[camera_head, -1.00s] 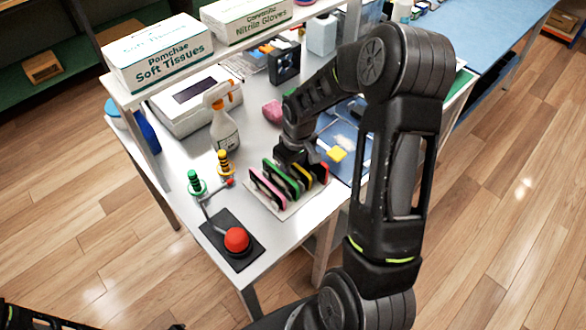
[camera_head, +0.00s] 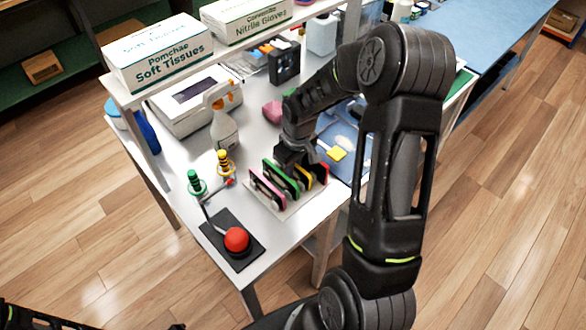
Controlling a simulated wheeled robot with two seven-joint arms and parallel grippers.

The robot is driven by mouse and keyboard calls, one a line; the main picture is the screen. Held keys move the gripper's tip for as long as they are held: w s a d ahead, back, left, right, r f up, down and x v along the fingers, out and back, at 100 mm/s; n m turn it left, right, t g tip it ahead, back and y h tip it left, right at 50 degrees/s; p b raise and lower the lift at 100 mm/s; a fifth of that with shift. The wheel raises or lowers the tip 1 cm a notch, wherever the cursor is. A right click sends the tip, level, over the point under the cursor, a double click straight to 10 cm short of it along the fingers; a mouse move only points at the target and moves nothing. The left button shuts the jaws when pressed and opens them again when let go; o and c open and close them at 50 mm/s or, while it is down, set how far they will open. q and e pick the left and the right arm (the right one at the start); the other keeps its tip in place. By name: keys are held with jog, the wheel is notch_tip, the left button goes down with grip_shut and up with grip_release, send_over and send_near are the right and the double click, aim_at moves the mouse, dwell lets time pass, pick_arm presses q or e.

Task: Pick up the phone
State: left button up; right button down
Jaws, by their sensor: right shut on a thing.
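Several phones with coloured edges stand upright, side by side, in a pale rack (camera_head: 284,213) near the front of the table. From left to right they are a pink phone (camera_head: 267,189), a green phone (camera_head: 281,179), a yellow phone (camera_head: 304,182) and a red phone (camera_head: 322,173). My right gripper (camera_head: 292,163) points down at the upper edges of the middle phones. It is shut on one of them, still in the rack; its fingers hide which one. My left gripper is out of view; only dark parts of mine show at the bottom left.
A red button on a black base (camera_head: 222,252) sits at the front corner. Green (camera_head: 195,183) and yellow (camera_head: 225,163) ringed posts and a spray bottle (camera_head: 224,132) stand left of the rack. A pink object (camera_head: 272,111) lies behind. A blue mat (camera_head: 358,165) lies right.

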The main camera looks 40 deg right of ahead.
jog(key=shift+r, duration=0.1)
dwell(0.8)
notch_tip(320, 180, up, 10)
jog(key=shift+f+b, duration=0.1)
jog(key=shift+b, duration=0.7)
jog(key=c, duration=2)
grip_release()
jog(key=shift+c, duration=0.2)
grip_shut()
